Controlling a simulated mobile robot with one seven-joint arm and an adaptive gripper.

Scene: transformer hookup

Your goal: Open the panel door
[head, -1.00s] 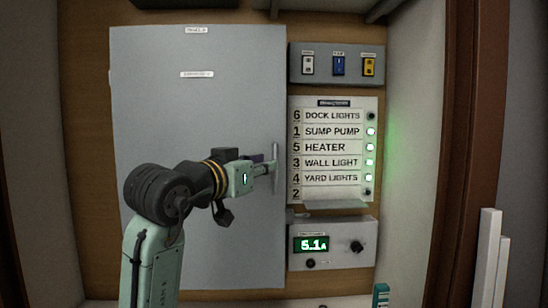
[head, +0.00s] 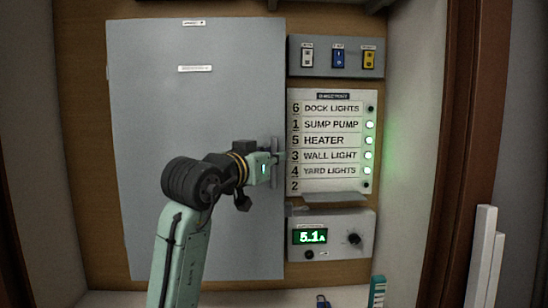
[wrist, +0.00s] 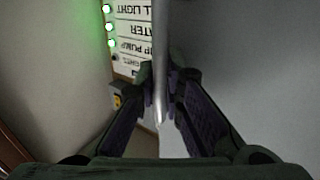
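The panel door (head: 200,110) is a large grey sheet on the wooden wall, and it looks shut. Its upright bar handle (head: 275,172) is by the right edge, partly hidden by my gripper. My gripper (head: 274,158) is at the handle. In the wrist view, the handle (wrist: 160,50) runs between the two fingers of my gripper (wrist: 161,82). The fingers stand apart, one on each side of the bar, with their inner pads showing. Whether either finger touches the bar is hard to tell.
Right of the door are a switch box (head: 336,58), a labelled circuit list (head: 332,140) with several green lights, and a meter box (head: 332,236) reading 5.1 A. A small shelf (head: 335,198) juts out below the list. A brown post (head: 470,130) stands farther right.

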